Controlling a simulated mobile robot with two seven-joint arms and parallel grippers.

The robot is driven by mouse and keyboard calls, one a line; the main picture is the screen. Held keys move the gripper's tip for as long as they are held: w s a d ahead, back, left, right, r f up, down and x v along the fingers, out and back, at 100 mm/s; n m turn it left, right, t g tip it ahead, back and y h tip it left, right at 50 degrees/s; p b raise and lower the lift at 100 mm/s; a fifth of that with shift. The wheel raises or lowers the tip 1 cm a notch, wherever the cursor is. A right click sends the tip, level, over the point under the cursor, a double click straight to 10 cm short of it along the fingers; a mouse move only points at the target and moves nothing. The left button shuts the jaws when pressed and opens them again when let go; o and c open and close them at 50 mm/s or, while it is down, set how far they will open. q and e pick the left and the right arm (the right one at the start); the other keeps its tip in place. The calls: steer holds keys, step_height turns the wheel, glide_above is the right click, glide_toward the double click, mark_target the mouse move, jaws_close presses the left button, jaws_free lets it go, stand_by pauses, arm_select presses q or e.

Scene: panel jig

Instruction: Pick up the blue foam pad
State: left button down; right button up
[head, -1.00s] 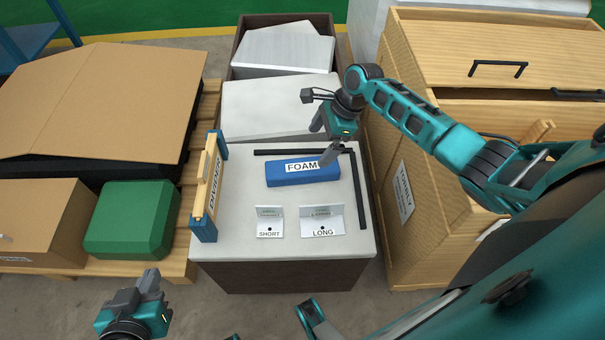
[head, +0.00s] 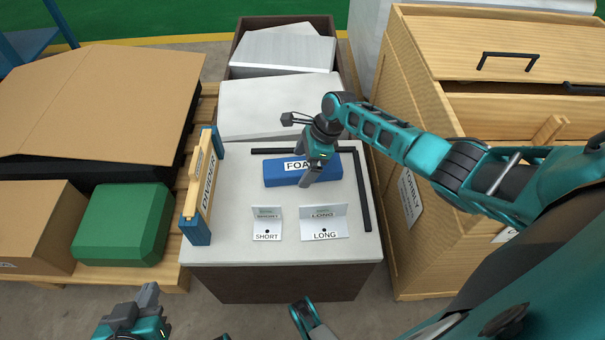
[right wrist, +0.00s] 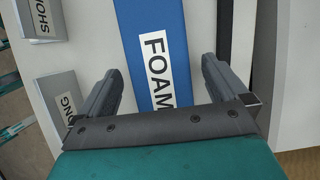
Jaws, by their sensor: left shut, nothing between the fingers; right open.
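The blue foam pad (head: 280,173), a long block with a white FOAM label, lies on the light worktop (head: 225,243) inside the corner of a black L-shaped rail. My right gripper (head: 307,170) is open over the pad and hides part of its label. In the right wrist view the blue foam pad (right wrist: 150,25) runs between the two open fingers of my right gripper (right wrist: 165,85), with a gap on either side. I cannot tell how far the fingertips are above the worktop. My left gripper (head: 148,296) is shut and empty at the bottom left, away from the worktop.
The black rail (head: 362,195) borders the pad behind and to the right. A divider (head: 203,185) in a blue and wooden frame stands at the left. A wooden cabinet (head: 405,150) is at the right.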

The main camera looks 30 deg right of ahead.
steer(key=shift+w+a+f, duration=0.1)
steer(key=shift+a+f, duration=0.1)
steer(key=shift+f, duration=0.35)
steer(key=c, duration=1.1)
